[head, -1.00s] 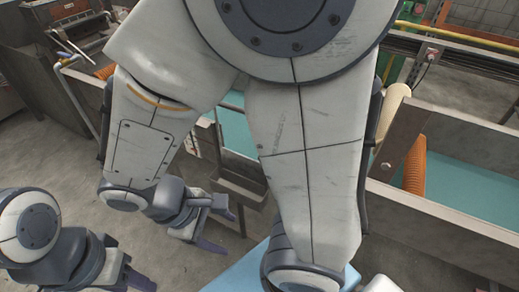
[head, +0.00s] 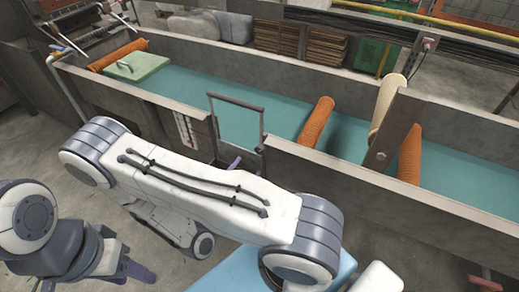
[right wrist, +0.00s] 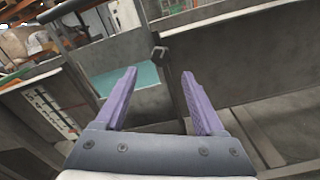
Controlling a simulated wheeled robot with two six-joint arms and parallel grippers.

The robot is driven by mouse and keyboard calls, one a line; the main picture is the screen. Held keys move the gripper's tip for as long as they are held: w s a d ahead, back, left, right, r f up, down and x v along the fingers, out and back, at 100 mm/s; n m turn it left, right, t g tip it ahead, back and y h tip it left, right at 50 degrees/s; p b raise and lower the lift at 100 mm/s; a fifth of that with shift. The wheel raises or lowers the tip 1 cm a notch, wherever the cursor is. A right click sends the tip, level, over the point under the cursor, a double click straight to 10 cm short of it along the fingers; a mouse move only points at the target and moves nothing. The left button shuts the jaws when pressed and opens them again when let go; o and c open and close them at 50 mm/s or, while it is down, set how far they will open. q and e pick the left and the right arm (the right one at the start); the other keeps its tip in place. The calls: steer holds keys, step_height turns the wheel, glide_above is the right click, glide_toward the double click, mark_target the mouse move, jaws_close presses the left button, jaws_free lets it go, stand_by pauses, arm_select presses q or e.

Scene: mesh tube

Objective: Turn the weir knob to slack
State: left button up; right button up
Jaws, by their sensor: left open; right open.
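The weir gate is an upright grey metal frame (head: 262,120) in the near wall of the long water tank, in the head view. In the right wrist view a small dark knob-like part (right wrist: 160,53) is fixed by the gate's post, just beyond and between my fingertips. Its exact setting cannot be read. My right gripper (right wrist: 160,82) is open with nothing between its purple fingers, apart from that part. In the head view my right arm hides most of this gripper; a purple bit shows below the gate. My left gripper (head: 138,272) is open and empty at lower left.
A scale plate (head: 184,129) is on the tank wall left of the gate, also in the right wrist view (right wrist: 45,103). The tank (head: 100,95) holds teal water, orange mesh tubes (head: 315,122) and a green block (head: 138,67). A light-blue surface (head: 235,272) lies below my arm.

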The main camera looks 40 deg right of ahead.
mark_target(259, 152)
steer(key=p+x, duration=0.1)
steer(key=x, duration=0.8)
steer(key=shift+d+p, duration=0.15)
steer(key=shift+p, duration=0.25)
jaws_close()
